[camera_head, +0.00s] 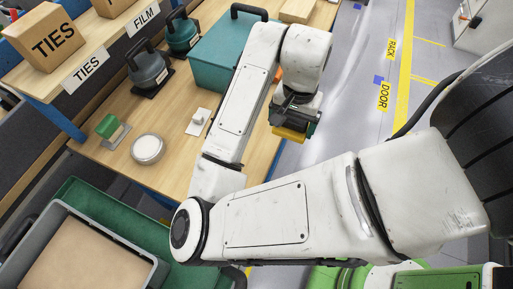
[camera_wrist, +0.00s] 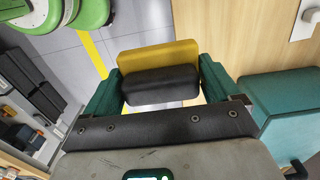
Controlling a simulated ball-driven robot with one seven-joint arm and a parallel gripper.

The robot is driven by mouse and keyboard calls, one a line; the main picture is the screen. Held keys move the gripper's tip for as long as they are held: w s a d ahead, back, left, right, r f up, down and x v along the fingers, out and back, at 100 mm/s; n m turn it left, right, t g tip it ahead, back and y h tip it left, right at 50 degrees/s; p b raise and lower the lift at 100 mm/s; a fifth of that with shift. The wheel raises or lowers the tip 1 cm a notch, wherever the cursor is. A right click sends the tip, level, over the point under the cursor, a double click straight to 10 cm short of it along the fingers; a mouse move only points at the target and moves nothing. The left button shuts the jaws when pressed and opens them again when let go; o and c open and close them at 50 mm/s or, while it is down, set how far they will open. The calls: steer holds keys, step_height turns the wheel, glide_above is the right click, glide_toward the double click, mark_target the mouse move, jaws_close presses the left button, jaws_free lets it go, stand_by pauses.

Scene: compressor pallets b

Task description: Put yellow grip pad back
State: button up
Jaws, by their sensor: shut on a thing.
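My gripper (camera_head: 292,122) is shut on the yellow grip pad (camera_head: 288,134), which appears at the table's right edge in the head view. In the wrist view, the green fingers of my gripper (camera_wrist: 160,84) press on both ends of the pad. The pad has a yellow upper part (camera_wrist: 160,57) and a black part (camera_wrist: 160,87) nearer the wrist. The pad appears across the table edge, with floor behind its left part and wood behind its right. Its underside is hidden.
The wooden table (camera_head: 172,178) bears a teal box (camera_head: 222,62), a green block on a grey plate (camera_head: 108,127), a white round tin (camera_head: 147,148), a white plate with a knob (camera_head: 198,121) and dark-handled devices (camera_head: 148,72). Bare wood lies between them. A shelf with TIES boxes (camera_head: 45,36) stands left.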

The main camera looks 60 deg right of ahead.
steer(key=shift+a+f, duration=0.15)
steer(key=shift+a, duration=0.05)
steer(key=w+f, duration=0.3)
steer(key=w, duration=0.1)
steer(key=w+f+b, duration=0.1)
steer(key=w+f, duration=0.1)
steer(key=w, duration=0.2)
steer(key=w+f, duration=0.3)
steer(key=w, duration=0.1)
steer(key=shift+w+a+f, duration=0.2)
steer(key=shift+f, duration=0.1)
steer(key=shift+w+f, duration=0.4)
steer(key=shift+f, duration=0.05)
steer(key=shift+w+f+p, duration=0.1)
steer(key=shift+f+p, duration=0.25)
steer(key=shift+f, duration=1.3)
steer(key=shift+f, duration=0.2)
steer(key=o, duration=0.8)
